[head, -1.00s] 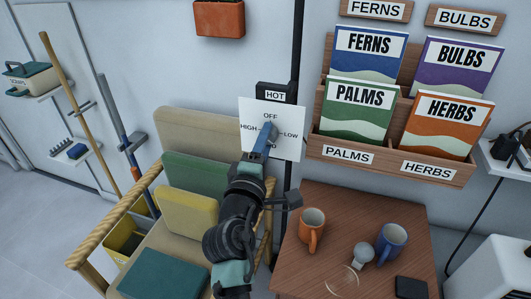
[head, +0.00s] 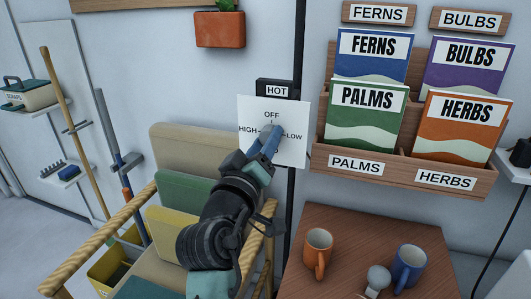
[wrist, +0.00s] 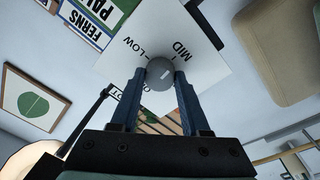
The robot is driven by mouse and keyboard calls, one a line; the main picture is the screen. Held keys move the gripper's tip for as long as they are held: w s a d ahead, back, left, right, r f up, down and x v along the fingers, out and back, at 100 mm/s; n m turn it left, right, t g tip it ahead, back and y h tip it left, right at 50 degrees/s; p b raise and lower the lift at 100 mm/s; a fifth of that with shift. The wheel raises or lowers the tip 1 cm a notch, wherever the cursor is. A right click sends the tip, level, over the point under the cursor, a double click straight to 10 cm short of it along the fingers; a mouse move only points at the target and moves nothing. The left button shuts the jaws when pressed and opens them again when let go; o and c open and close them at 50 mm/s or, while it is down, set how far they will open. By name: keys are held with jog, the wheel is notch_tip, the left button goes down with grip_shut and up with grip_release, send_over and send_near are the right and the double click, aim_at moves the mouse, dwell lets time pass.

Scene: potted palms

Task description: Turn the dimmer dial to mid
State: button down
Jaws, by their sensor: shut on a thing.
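The grey round dimmer dial (wrist: 160,74) sits on a white square plate (head: 285,153) on the wall. In the head view the plate reads OFF at the top, HIGH at left and LOW at right; the bottom is behind my gripper (head: 268,143). In the wrist view the plate (wrist: 150,20) shows MID and LOW beside the dial. My gripper (wrist: 160,78) has its two blue fingers shut on the dial, one on each side. A short white mark shows on the dial's face; which label it points to I cannot tell for sure.
A black HOT box (head: 275,88) is just above the plate. A wooden rack (head: 400,172) of seed packets hangs to the right. Below are a table (head: 330,222) with an orange mug (head: 317,252) and a blue mug (head: 408,266), and a cushioned rope-armed chair (head: 165,155).

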jog(key=shift+m+b, duration=0.4)
jog(key=shift+m, duration=0.2)
jog(key=shift+c, duration=1.9)
grip_release()
jog(key=v, duration=1.3)
jog(key=shift+w+a, duration=0.1)
jog(key=s+d+r+m+t+y, duration=0.1)
jog(key=s+r+t+y, duration=0.2)
jog(key=r, duration=0.7)
jog(key=s+d+r+m+t+y+p, duration=0.1)
jog(key=s+d+r+t, duration=0.3)
jog(key=r, duration=0.6)
jog(key=s+a+r+m+t+y, duration=0.1)
jog(key=s+r+t+y, duration=0.1)
jog(key=s+r, duration=0.6)
jog(key=w+r+p, duration=0.3)
jog(key=r+p, duration=2.1)
jog(key=shift+w+r, duration=0.2)
jog(key=shift+r, duration=0.1)
